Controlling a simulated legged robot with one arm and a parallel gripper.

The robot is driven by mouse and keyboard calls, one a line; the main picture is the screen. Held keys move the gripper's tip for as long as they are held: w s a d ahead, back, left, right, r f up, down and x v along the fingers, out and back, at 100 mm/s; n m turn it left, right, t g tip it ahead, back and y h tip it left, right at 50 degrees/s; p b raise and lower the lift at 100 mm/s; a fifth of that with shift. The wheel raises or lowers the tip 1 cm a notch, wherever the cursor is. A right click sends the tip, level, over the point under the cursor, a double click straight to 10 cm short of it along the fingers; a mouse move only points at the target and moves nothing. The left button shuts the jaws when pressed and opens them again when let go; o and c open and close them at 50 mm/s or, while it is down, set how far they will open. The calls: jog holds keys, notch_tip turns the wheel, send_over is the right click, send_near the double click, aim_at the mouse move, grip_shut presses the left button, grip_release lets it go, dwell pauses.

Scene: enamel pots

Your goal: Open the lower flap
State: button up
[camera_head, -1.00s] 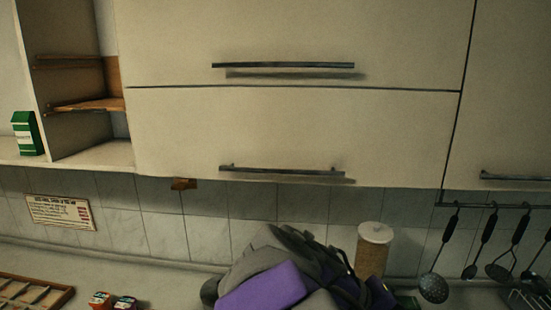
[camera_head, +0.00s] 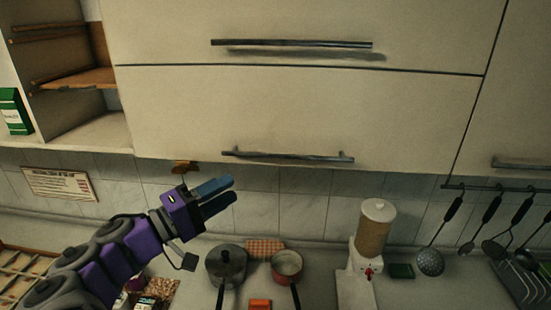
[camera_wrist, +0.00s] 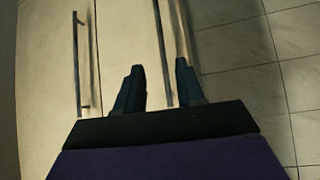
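The lower flap (camera_head: 290,112) is a cream cabinet panel below a similar upper flap (camera_head: 290,22); both look closed. The lower flap's dark bar handle (camera_head: 288,156) runs along its bottom edge. My gripper (camera_head: 226,190) is in front of the cabinet, below and left of that handle. In the wrist view my gripper (camera_wrist: 160,85) shows two dark blue fingers spread apart with nothing between the tips. The lower handle (camera_wrist: 163,55) lies ahead, between the directions of the fingers and apart from them as far as I can tell. The upper handle (camera_wrist: 80,65) is to the left.
Utensils (camera_head: 432,260) hang at right. An open shelf (camera_head: 75,80) is at left. Space before the flaps looks clear.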

aim_at(277, 162)
jog(key=p+x, duration=0.1)
jog(key=x, duration=1.3)
jog(key=shift+w+d, duration=0.1)
jog(key=shift+w, duration=0.1)
jog(key=shift+w+d, duration=0.2)
jog(key=shift+d, duration=0.15)
jog(key=shift+a, duration=0.15)
jog(key=shift+a, duration=0.15)
jog(key=shift+c, duration=0.4)
jog(key=shift+a, duration=0.2)
jog(key=shift+c, duration=1.4)
jog(key=shift+d, duration=0.1)
jog(key=c, duration=0.3)
jog(key=shift+f, duration=0.1)
grip_shut()
jog(key=shift+d, duration=0.1)
